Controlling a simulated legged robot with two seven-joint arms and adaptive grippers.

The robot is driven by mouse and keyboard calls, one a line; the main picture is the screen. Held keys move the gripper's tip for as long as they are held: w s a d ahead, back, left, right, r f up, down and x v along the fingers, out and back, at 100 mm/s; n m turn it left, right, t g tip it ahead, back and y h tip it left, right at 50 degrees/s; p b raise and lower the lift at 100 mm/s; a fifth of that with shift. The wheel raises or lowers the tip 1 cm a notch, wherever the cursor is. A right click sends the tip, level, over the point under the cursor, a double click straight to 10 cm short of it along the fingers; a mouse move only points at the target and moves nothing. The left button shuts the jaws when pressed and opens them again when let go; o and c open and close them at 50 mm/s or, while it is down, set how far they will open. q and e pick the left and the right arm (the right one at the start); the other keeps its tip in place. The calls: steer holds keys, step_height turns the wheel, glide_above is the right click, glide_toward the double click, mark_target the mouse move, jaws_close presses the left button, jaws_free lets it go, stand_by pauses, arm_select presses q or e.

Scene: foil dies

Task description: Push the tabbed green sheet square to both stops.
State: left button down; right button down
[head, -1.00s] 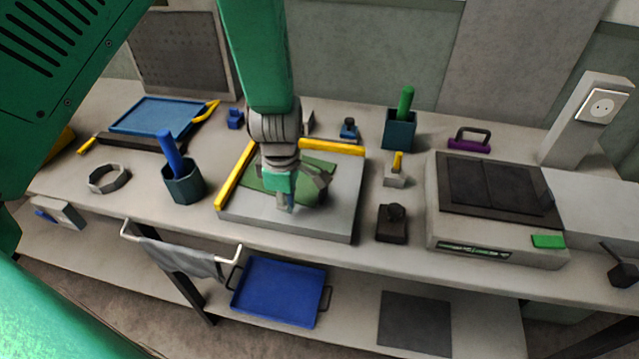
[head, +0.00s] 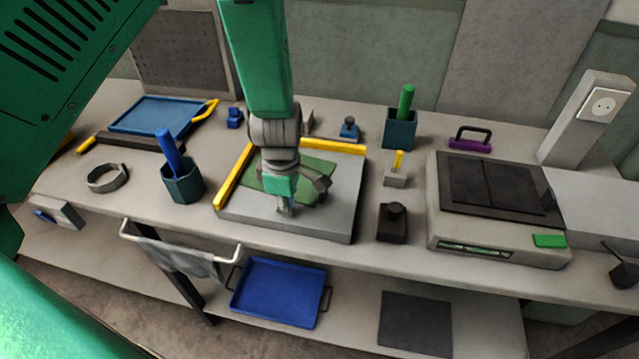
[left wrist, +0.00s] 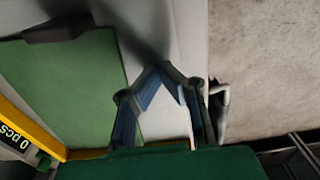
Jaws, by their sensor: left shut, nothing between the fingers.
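The green sheet (head: 310,170) lies flat on a grey plate (head: 335,220) with a yellow stop (head: 232,182) along the left and another yellow stop (head: 333,147) along the back. My left gripper (head: 287,212) is shut and empty, over the plate's front part, and its arm hides part of the sheet. In the left wrist view, the shut fingers (left wrist: 162,72) are just beyond one edge of the green sheet (left wrist: 70,90); contact cannot be told. A dark tab (left wrist: 60,28) sits on another edge. Yellow stops border the sheet's lower corner; small gaps cannot be judged. My right gripper is out of view.
A blue-grey cup (head: 183,182) with a blue handle stands left of the plate. A dark block (head: 391,225) and a small block with a yellow peg (head: 397,172) stand close right. A scale-like machine (head: 495,205) is farther right. The bench's front edge is near the plate.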

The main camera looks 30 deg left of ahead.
mark_target(296, 192)
arm_select(q)
steer(key=shift+f, duration=0.45)
stand_by(1.0)
steer(key=shift+w, duration=0.15)
steer(key=shift+w+a+p, duration=0.15)
steer(key=shift+w+p, duration=0.1)
steer(key=shift+w, duration=0.3)
steer(key=shift+w+a+p, duration=0.15)
steer(key=shift+w+p, duration=0.05)
steer(key=shift+w, duration=0.35)
steer(key=shift+w+a, duration=0.25)
steer(key=shift+w, duration=0.7)
steer(key=shift+w+a, duration=0.2)
steer(key=shift+w, duration=0.7)
steer(key=shift+s+r, duration=0.1)
steer(key=shift+s, duration=0.05)
steer(key=shift+s+d+p, duration=0.15)
steer(key=shift+s+p, duration=0.3)
steer(key=shift+p, duration=0.05)
steer(key=shift+r, duration=0.1)
